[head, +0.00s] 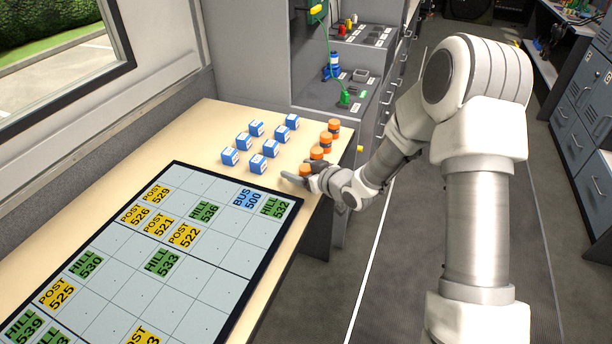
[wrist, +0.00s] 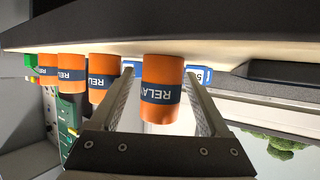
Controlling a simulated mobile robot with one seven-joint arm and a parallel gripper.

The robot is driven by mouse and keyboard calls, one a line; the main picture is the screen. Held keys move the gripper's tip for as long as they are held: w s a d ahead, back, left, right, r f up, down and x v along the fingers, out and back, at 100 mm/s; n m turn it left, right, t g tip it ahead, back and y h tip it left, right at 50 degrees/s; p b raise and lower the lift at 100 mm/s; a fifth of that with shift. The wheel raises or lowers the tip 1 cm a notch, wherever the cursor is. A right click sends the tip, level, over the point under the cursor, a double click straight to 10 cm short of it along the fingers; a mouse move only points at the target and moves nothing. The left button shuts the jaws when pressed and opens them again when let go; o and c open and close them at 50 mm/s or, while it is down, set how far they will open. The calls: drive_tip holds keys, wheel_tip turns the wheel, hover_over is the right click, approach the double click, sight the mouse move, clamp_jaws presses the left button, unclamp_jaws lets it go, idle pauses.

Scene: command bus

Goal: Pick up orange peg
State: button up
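Several orange pegs with dark blue bands stand upright in a row along the table's right edge; the far one (head: 333,126), a middle one (head: 317,153) and the nearest one (head: 305,169) show in the head view. My gripper (head: 298,178) is low at the near end of this row. In the wrist view, the nearest orange peg (wrist: 162,75), its band marked "RELA", is between the two fingers of my gripper (wrist: 161,78). Narrow gaps show on both sides of the peg, so the fingers look open around it. The other pegs (wrist: 103,78) stand to the left, outside the fingers.
Several blue and white boxes (head: 257,163) stand left of the pegs on the wooden table (head: 205,120). A dark-framed grid board (head: 205,270) with yellow, green and blue labels lies in front. A grey cabinet (head: 370,95) with small items stands behind. The floor (head: 400,270) right of the table is clear.

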clamp_jaws()
drive_tip(key=shift+r, duration=0.1)
